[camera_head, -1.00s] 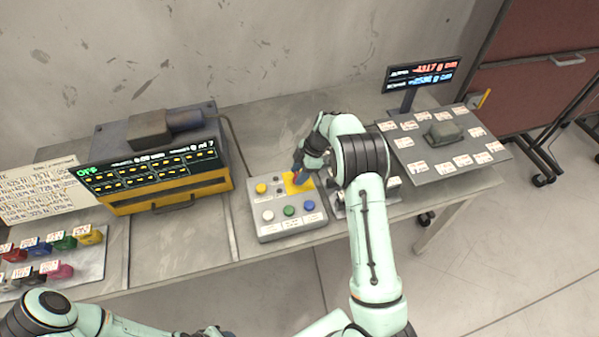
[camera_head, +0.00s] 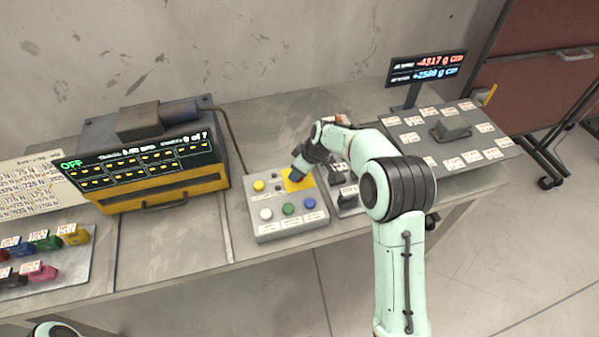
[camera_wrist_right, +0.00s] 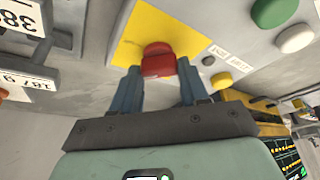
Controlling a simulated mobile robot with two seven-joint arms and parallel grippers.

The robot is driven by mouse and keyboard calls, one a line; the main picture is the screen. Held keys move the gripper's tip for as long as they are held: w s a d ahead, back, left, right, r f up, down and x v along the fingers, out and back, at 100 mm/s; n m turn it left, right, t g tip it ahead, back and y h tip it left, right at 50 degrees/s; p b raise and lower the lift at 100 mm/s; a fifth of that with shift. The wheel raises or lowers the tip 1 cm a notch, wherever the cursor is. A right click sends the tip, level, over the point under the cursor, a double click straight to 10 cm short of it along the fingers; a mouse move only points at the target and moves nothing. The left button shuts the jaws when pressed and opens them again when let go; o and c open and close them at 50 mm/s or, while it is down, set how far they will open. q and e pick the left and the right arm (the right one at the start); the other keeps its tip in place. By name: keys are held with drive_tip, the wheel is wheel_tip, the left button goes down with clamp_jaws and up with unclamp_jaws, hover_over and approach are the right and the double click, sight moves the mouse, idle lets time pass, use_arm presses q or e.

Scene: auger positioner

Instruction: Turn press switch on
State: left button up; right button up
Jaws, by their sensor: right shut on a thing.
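The press switch is a red knob (camera_wrist_right: 158,60) on a yellow square plate (camera_head: 291,183); the plate also shows in the right wrist view (camera_wrist_right: 192,38). It sits at the back right of a grey control box (camera_head: 262,232). My right gripper (camera_head: 299,180) reaches it from the right and hides the knob in the head view. In the right wrist view the two blue-grey fingers of my right gripper (camera_wrist_right: 158,76) are shut on the red knob. The display (camera_head: 140,170) at left reads OFF in green. My left gripper is out of view.
The box also carries white (camera_head: 266,214), green (camera_head: 288,209), blue (camera_head: 309,203) and yellow (camera_head: 259,185) buttons. A grey device (camera_head: 345,198) stands close to its right. A monitor (camera_head: 427,68) stands at the back right. The table between the display and the box is clear.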

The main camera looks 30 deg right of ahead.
drive_tip(key=shift+a+r+m+h, duration=0.1)
drive_tip(key=shift+m+h, duration=0.2)
drive_tip(key=shift+m, duration=0.7)
drive_tip(key=shift+m+t+h+p, duration=0.3)
drive_tip(key=shift+m, duration=0.6)
drive_tip(key=m+h+p, duration=0.1)
drive_tip(key=m, duration=0.2)
drive_tip(key=shift+a, duration=0.1)
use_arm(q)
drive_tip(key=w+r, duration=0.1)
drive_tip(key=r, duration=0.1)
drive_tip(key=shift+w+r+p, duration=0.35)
use_arm(e)
drive_tip(key=shift+m+h, duration=0.4)
drive_tip(key=shift+m, duration=0.3)
drive_tip(key=o, duration=1.1)
drive_tip(key=shift+c, duration=0.2)
